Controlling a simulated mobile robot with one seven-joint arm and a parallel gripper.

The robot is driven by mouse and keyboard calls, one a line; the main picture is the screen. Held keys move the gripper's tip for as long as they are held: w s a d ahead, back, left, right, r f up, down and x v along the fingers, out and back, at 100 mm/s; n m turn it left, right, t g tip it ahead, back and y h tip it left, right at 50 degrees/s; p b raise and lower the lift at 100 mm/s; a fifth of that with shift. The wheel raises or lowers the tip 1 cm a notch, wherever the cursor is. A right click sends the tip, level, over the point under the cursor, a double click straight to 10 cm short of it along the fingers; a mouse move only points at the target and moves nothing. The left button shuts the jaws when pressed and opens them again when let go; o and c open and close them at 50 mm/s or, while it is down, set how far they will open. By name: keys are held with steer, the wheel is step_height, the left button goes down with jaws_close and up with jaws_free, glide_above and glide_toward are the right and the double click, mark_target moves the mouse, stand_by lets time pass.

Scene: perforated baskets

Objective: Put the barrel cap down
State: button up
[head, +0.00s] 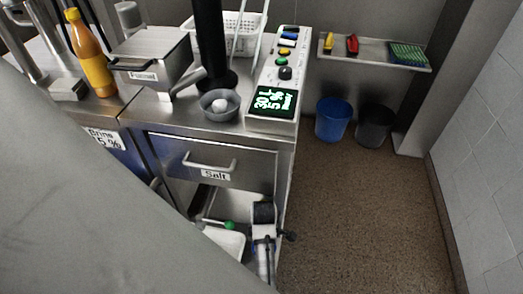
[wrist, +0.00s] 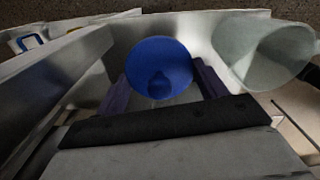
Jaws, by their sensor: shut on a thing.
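In the wrist view, a round blue piece (wrist: 163,50), which looks like the barrel cap, lies between the two dark finger pads of my gripper (wrist: 161,86). My gripper is shut on this cap. I cannot tell whether the cap touches anything beneath it. The head view does not show my gripper or the cap; a large grey surface fills its lower left.
In the wrist view, a pale grey-green round vessel (wrist: 262,50) stands close on the right. In the head view, a steel counter (head: 135,107) carries a control panel (head: 276,85) and a small bowl (head: 219,104). A blue bin (head: 333,120) and a dark bin (head: 374,125) stand on open floor.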

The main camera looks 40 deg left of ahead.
step_height(320, 180, down, 7)
steer(key=shift+f, duration=0.15)
steer(key=shift+f, duration=0.1)
stand_by(0.3)
steer(key=o, duration=1)
steer(key=shift+c, duration=0.2)
step_height(320, 180, up, 12)
steer(key=shift+r, duration=0.15)
